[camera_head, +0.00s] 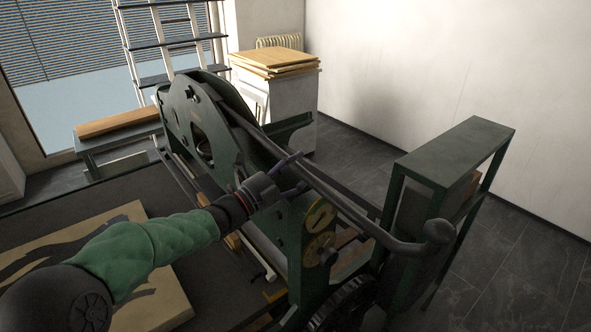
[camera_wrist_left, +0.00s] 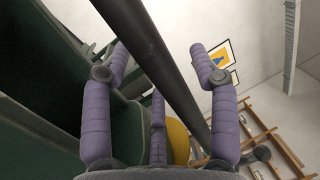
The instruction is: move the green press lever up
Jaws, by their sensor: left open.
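The dark press lever (camera_head: 355,209) is a long bar that slopes from the green press (camera_head: 205,125) down to a rounded knob (camera_head: 438,232) at right. My left gripper (camera_head: 297,172) reaches in from the left and is beside the upper middle of the bar. In the left wrist view, its purple fingers (camera_wrist_left: 160,60) stand apart, and the dark bar (camera_wrist_left: 160,50) crosses diagonally between them. The fingers are not closed on the bar; I cannot tell whether any finger touches it. My right gripper is not in view.
A green metal stand (camera_head: 455,150) is at the right, close to the knob. A flat press bed (camera_head: 80,195) carries a pale slab (camera_head: 130,215) under my left arm. A white cabinet (camera_head: 290,108) with boards on top is behind. Grey floor (camera_head: 510,240) is clear at far right.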

